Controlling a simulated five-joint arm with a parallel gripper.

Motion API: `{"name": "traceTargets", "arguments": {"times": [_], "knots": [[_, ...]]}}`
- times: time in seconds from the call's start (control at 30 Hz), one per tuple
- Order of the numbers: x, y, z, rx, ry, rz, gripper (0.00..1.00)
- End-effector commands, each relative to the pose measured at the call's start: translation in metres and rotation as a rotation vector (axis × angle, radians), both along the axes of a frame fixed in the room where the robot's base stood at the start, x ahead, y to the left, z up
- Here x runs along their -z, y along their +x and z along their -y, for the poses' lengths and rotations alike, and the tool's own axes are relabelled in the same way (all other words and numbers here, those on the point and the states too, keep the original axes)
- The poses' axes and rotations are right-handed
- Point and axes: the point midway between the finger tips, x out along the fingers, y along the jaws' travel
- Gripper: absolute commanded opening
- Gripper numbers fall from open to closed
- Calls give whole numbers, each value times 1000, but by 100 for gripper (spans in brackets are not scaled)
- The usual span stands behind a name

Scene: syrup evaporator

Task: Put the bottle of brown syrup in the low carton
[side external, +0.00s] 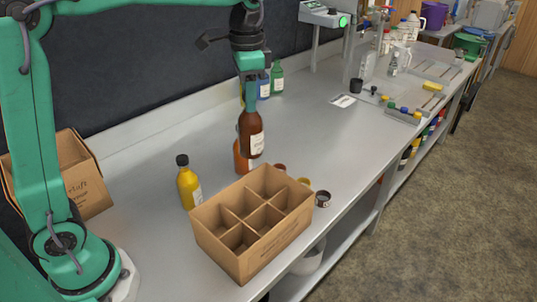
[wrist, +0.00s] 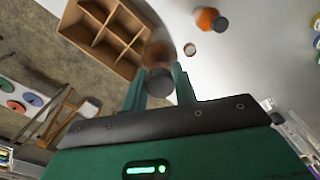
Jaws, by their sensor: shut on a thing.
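The bottle of brown syrup (side external: 251,137) hangs upright, with a pale label, in my gripper (side external: 249,90). My gripper is shut on its upper end; its dark cap (wrist: 158,82) shows between the fingers (wrist: 159,88) in the wrist view. The bottle is raised, behind the low carton in the side view and apart from it. The low carton (side external: 265,247) is brown cardboard with dividers, and its visible compartments look empty. It also shows at the upper left of the wrist view (wrist: 128,62). The bottle's lower body is blurred in the wrist view.
An orange bottle (side external: 241,160) stands partly hidden behind the brown bottle. A yellow bottle (side external: 188,185) stands left of the low carton. Small round lids, one dark (side external: 323,199), lie beside the carton. Blue and green bottles (side external: 277,79) stand near the wall. Another carton (side external: 88,178) sits at left.

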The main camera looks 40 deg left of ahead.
Motion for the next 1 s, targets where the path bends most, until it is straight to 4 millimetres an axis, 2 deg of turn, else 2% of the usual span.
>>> {"name": "traceTargets", "arguments": {"times": [0.03,0.2,0.37,0.57,0.77,1.0], "knots": [[-7,1,12,47,0,4,0],[-22,2,37,163,-1,3,0],[-28,1,48,210,0,2,0],[-27,1,48,216,0,1,0],[-13,1,48,214,1,-1,0],[25,0,48,214,0,-2,0]]}}
